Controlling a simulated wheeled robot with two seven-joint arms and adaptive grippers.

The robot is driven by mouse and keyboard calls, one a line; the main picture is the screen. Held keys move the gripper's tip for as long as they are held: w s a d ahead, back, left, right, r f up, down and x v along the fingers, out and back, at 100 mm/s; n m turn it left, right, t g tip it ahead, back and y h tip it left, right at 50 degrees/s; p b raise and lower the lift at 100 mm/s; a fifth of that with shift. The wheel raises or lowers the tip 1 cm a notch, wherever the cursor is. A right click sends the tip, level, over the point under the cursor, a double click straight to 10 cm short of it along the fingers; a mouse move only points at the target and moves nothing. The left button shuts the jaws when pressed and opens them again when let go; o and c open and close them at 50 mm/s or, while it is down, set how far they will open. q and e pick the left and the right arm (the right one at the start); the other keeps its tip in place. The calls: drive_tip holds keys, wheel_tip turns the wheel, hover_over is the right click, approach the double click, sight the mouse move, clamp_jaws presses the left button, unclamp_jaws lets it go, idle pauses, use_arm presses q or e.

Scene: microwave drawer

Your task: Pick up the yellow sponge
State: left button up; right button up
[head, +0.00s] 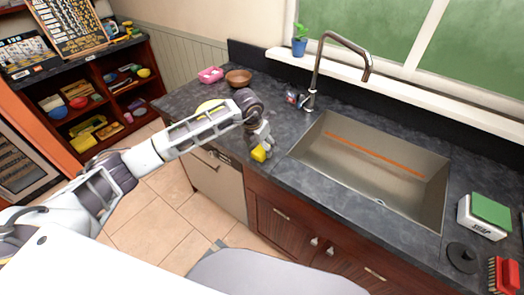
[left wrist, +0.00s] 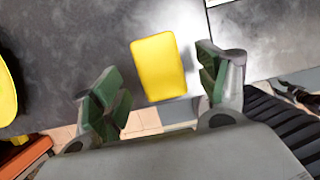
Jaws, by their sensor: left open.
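The yellow sponge (head: 259,154) lies on the dark counter near its front edge, left of the sink. In the left wrist view the sponge (left wrist: 158,67) shows as a yellow block on the grey counter top. My left gripper (head: 264,146) is over the sponge in the head view and hides part of it. In the left wrist view my left gripper (left wrist: 161,88) is open, with one green-padded finger on each side of the sponge and visible gaps between. My right gripper is not in view.
The sink (head: 390,185) lies right of the sponge, with a tall faucet (head: 315,75) behind its left corner. A brown bowl (head: 238,80) and a pink dish (head: 210,75) stand at the back left. Another yellow object (left wrist: 6,90) shows at the wrist view's left edge.

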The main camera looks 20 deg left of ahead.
use_arm(q)
drive_tip(key=shift+x, duration=1.35)
drive_tip(key=shift+s, duration=0.1)
drive_tip(key=c, duration=0.9)
